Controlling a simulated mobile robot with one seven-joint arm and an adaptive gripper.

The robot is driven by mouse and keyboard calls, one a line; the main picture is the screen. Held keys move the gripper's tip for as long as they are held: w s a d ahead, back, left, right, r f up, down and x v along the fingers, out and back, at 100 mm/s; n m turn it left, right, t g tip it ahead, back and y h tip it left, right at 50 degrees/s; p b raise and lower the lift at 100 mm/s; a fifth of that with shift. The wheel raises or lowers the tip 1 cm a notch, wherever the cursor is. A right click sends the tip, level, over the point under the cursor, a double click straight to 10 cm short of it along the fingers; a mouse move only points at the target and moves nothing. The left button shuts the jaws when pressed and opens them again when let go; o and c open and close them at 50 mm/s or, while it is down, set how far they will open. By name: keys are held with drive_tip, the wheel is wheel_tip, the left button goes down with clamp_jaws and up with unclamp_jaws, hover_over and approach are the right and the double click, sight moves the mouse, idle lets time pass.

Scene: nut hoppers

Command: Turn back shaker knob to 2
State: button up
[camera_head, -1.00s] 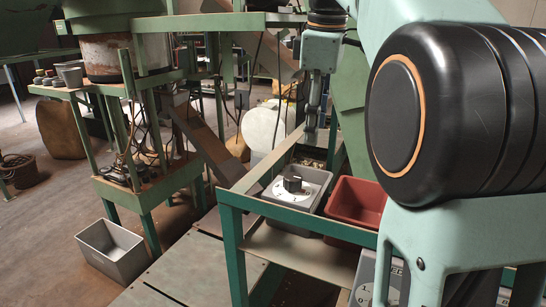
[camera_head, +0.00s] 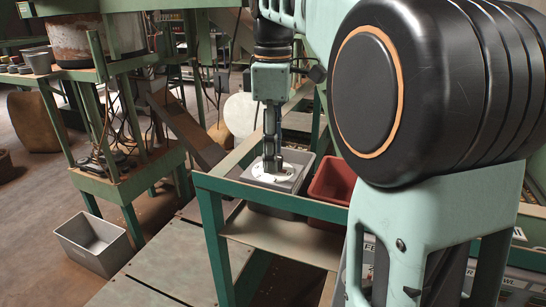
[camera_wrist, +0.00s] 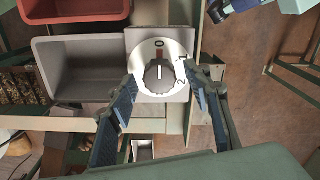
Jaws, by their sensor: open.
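The shaker knob (camera_wrist: 159,77) is a dark, ridged knob on a white round dial (camera_wrist: 150,50) marked 0, 1 and 2 in the wrist view. The 0 is at the top, with 1 and 2 down the right side. The knob's light line points up, toward the 0. My gripper (camera_wrist: 160,80) is open, with one finger on each side of the knob; I cannot tell whether they touch it. In the head view my gripper (camera_head: 272,164) points down over the dial (camera_head: 287,175) and mostly hides the knob.
A grey bin (camera_wrist: 82,60) and a red bin (camera_wrist: 70,10) lie beside the dial's plate; the red bin (camera_head: 333,180) also shows in the head view. A green frame (camera_head: 270,193) runs in front. Another grey bin (camera_head: 93,242) stands on the floor at left.

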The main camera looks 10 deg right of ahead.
drive_tip(key=shift+f, duration=0.35)
drive_tip(key=shift+c, duration=0.5)
drive_tip(key=c, duration=1)
